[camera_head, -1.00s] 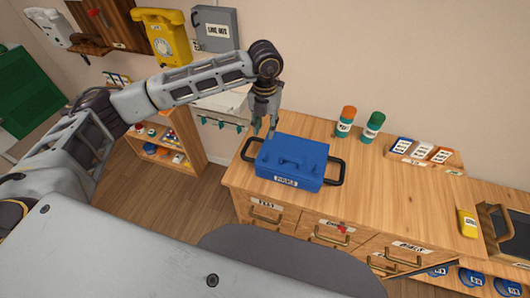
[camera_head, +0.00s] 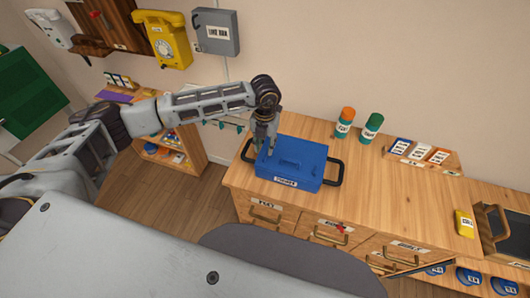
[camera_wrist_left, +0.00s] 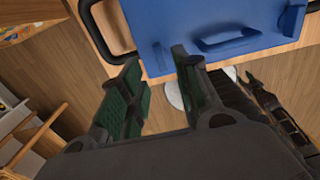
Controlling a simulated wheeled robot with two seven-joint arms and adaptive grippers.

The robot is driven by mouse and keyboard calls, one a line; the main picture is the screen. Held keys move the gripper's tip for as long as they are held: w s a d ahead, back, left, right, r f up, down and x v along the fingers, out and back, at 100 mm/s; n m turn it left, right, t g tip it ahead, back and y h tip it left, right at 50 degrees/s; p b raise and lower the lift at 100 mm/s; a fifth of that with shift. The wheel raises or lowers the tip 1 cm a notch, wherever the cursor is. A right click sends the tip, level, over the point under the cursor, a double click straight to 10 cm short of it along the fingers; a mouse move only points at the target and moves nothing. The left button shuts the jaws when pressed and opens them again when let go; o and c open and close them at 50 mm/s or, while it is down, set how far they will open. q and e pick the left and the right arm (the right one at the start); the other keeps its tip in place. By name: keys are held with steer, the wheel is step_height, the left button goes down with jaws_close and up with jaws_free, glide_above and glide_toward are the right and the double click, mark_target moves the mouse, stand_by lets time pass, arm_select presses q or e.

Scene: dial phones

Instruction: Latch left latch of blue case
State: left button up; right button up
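The blue case (camera_head: 309,155), lid down, sits on the wooden counter with black handles at its left and right ends. Its front carries a white label (camera_head: 286,182). My left gripper (camera_head: 264,150) is over the case's left end, pointing down. In the left wrist view the blue case (camera_wrist_left: 185,22) fills the top, with a raised blue grip (camera_wrist_left: 226,43) on it. The two green-padded fingers of my left gripper (camera_wrist_left: 158,80) are apart with nothing between them, close to the case's edge. Whether they touch it I cannot tell. My right gripper is not in view.
Orange-capped (camera_head: 344,123) and green-capped (camera_head: 371,128) bottles stand behind the case. A card tray (camera_head: 424,155) and a yellow item (camera_head: 464,223) lie to the right. A yellow phone (camera_head: 163,40) and grey box (camera_head: 216,32) hang on the wall. The counter right of the case is clear.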

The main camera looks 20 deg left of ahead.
mark_target(265, 155)
arm_select(q)
steer(key=shift+f+p, duration=0.45)
steer(key=shift+f, duration=2.35)
steer(key=shift+c, duration=0.5)
jaws_close()
